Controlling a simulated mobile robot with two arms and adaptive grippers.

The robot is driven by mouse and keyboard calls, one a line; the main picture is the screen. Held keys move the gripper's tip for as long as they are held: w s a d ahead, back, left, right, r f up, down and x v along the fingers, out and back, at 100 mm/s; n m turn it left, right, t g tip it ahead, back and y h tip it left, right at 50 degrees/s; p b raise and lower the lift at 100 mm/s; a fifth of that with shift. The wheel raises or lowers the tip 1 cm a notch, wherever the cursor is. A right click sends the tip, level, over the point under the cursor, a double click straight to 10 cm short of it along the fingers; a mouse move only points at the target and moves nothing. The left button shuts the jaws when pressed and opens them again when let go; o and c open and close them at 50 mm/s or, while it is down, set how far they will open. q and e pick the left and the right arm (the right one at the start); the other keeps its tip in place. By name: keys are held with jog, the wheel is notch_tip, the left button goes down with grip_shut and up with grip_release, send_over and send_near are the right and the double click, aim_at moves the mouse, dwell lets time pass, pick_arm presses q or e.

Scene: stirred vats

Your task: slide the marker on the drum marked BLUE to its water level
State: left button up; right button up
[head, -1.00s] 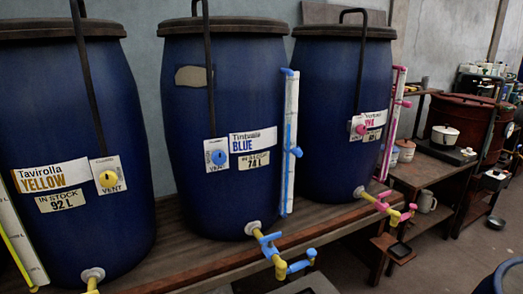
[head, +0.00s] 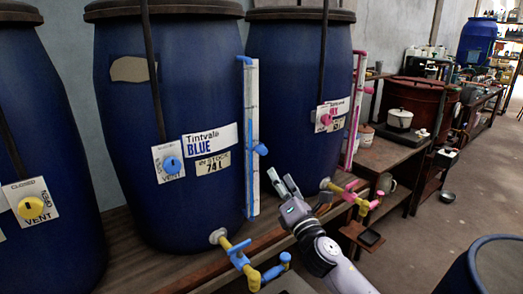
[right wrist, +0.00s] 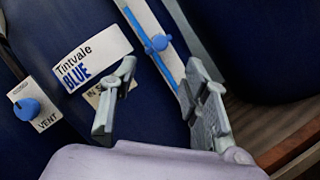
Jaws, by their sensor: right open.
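The drum marked BLUE (head: 172,120) is a dark blue barrel with a "Tintvale BLUE" label and a 74 L stock tag. Its upright gauge (head: 252,100) has a white scale strip and a thin blue tube on the drum's right side. The blue marker (head: 261,149) sits on the gauge a little below mid-height; it also shows in the right wrist view (right wrist: 157,43). My right gripper (head: 283,180) is open and empty, right of and below the marker.
The blue tap (head: 240,258) juts from the drum's base. A drum with a pink gauge (head: 354,110) stands to the right, its pink tap (head: 350,194) near my gripper. The YELLOW-side drum (head: 40,150) is at left. The wooden bench edge (head: 200,270) runs below.

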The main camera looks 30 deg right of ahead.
aim_at(265, 153)
jog(key=p+x, duration=0.1)
jog(key=x, duration=1.1)
jog(key=shift+w, duration=0.3)
grip_shut()
